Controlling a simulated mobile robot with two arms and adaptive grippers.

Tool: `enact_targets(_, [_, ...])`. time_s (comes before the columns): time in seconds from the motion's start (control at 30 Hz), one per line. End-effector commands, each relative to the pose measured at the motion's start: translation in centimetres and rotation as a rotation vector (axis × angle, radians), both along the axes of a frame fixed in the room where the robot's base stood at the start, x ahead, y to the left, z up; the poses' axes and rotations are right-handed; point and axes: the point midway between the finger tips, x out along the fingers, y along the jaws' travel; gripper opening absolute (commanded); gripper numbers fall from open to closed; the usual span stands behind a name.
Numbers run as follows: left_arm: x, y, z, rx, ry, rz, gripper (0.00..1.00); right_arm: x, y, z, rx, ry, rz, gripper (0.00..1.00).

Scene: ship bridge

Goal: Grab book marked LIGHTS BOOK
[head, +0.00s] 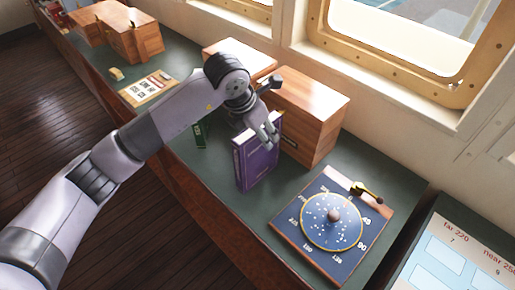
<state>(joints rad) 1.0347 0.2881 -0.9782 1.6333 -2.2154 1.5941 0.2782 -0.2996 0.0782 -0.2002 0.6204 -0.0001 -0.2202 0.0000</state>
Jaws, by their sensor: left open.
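A purple book (257,167) stands upright on the green counter, in front of a wooden box. The lettering on it is too small to read. A green book (200,136) stands farther back, mostly hidden behind my left arm. I cannot tell which book bears the words LIGHTS BOOK. My left gripper (270,128) is open at the top edge of the purple book, its fingers pointing down. I cannot tell whether they touch the book. My right gripper is not in view.
Wooden boxes (312,112) stand along the window side, close behind the purple book. A round dial board (288,222) lies to the right. A paper card (136,93) and a small yellowish object (116,74) lie farther left. The counter's front edge (222,214) is near the book.

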Motion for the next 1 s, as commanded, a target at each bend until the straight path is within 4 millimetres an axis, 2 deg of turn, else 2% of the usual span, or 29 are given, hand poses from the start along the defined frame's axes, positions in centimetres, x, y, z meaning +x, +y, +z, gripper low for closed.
enact_targets(0.2, [0.3,-0.4,-1.2,0.0,0.0,-0.001,0.48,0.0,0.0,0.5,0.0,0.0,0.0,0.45])
enact_targets(1.0, [0.3,-0.3,-1.7,0.001,-0.001,-0.001,0.48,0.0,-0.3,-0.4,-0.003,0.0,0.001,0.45])
